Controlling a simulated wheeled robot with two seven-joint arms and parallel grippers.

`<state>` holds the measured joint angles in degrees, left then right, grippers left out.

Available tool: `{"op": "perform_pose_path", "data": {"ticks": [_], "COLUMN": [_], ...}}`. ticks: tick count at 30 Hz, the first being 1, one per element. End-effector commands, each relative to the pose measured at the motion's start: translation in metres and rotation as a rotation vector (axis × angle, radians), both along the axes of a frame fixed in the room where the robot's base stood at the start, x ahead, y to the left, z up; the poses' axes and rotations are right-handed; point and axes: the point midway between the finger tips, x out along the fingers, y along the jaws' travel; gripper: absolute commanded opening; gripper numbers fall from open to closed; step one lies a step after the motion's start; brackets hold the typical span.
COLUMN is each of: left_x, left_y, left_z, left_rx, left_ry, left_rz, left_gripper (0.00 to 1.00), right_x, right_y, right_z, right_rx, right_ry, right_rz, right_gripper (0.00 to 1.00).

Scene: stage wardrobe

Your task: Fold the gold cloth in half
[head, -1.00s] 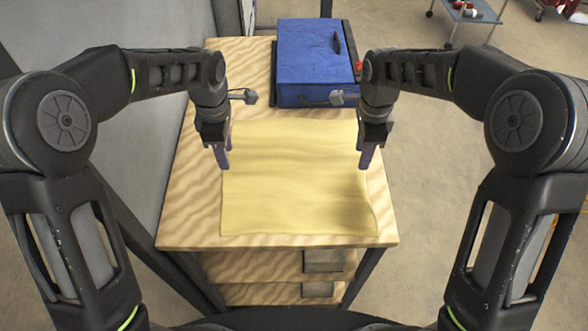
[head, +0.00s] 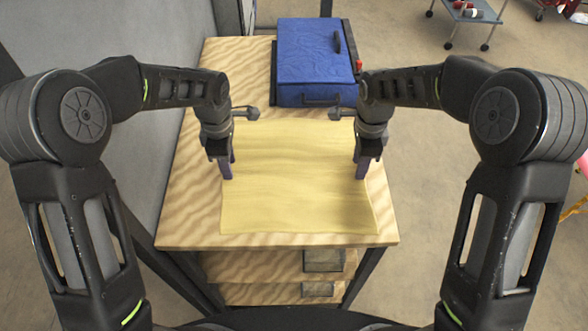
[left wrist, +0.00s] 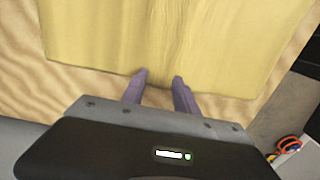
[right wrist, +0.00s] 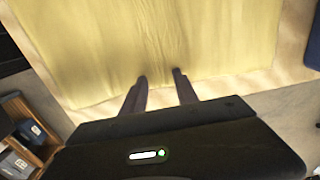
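The gold cloth (head: 298,190) lies flat and spread out on the wooden table, with slight ripples. It also fills the upper part of the left wrist view (left wrist: 160,35) and the right wrist view (right wrist: 150,40). My left gripper (head: 228,172) is over the cloth's left edge, its purple fingers apart; they show at the edge in the left wrist view (left wrist: 160,76). My right gripper (head: 361,172) is over the cloth's right edge, its fingers also apart, as the right wrist view (right wrist: 160,76) shows. Both look empty. I cannot tell whether the fingertips touch the cloth.
The wooden table (head: 190,210) has a bare strip left of the cloth. A blue case (head: 315,60) stands at the table's back. A grey wall (head: 120,170) runs along the left side. A trolley (head: 468,18) stands far off at the upper right.

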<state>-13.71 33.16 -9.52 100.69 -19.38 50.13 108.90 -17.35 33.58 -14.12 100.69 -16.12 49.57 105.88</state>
Motion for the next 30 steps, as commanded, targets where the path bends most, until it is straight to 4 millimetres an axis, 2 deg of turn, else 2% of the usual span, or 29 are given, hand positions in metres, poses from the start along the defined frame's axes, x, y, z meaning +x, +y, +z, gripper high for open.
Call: {"op": "perform_pose_path", "data": {"ticks": [24,30], "left_x": [-0.0005,-0.0005], "left_y": [0.0003,0.0003], "left_z": [-0.0009,-0.0009], "left_rx": [0.001,0.001], "left_ry": [0.002,0.002], "left_rz": [0.0,0.0], "left_gripper": [0.01,0.0], "right_x": [-0.0005,-0.0006], "right_y": [-0.0003,-0.0003], "right_z": [-0.0009,-0.001], "right_rx": [-0.001,-0.001], "right_ry": [0.002,0.002], "right_rz": [0.0,0.0], "right_gripper": [0.01,0.0]}}
